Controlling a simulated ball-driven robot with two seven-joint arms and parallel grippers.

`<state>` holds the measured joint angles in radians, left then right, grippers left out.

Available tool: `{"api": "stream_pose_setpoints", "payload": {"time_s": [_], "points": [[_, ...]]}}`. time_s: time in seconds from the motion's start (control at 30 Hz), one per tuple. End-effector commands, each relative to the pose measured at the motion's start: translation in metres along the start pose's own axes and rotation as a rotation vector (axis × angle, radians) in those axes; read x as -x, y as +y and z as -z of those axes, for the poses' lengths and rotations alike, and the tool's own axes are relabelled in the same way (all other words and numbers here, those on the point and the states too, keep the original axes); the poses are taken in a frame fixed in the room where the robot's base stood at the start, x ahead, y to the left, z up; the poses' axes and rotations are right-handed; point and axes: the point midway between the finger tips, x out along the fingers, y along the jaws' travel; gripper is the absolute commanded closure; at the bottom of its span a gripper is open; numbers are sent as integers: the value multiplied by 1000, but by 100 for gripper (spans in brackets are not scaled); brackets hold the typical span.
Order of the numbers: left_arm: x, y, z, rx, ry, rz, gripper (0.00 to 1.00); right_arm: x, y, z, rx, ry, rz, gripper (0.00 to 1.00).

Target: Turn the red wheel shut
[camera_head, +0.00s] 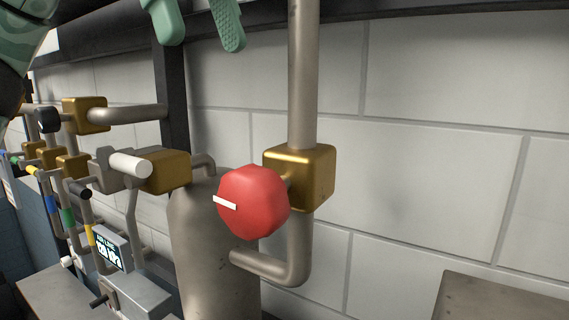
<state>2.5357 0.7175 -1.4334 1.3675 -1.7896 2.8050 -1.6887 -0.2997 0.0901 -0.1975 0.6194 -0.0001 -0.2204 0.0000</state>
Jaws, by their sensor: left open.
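The red wheel (258,204) is a faceted red knob with a white mark on its left side. It sits on a brass valve body (310,172) on a grey vertical pipe (302,75). My left gripper (203,40) is at the top of the view, above and to the left of the wheel. Its two green fingers point down, spread apart with nothing between them, clear of the wheel. The upper part of the gripper is cut off by the frame. My right gripper is not in view.
A grey tank (205,245) stands behind the wheel, left of the pipe. More brass valves (168,171), a white handle (130,165) and a small display box (110,248) are to the left. A grey surface (500,300) is at lower right. The tiled wall right of the pipe is bare.

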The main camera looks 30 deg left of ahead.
Motion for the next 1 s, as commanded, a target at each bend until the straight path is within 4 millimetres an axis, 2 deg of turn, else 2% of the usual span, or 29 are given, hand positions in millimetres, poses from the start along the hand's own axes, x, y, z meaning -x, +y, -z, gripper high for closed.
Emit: {"api": "stream_pose_setpoints", "payload": {"time_s": [0.2,0.4,0.6,0.8,1.0], "points": [[-40,1,1,-4,-3,2,51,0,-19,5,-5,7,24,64],[-91,1,1,-4,-4,1,51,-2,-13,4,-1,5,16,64],[-129,0,0,-1,-5,0,51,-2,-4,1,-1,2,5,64],[-146,0,0,1,-7,-4,51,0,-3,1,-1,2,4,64],[-148,0,0,2,-7,-4,51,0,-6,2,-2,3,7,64]]}}
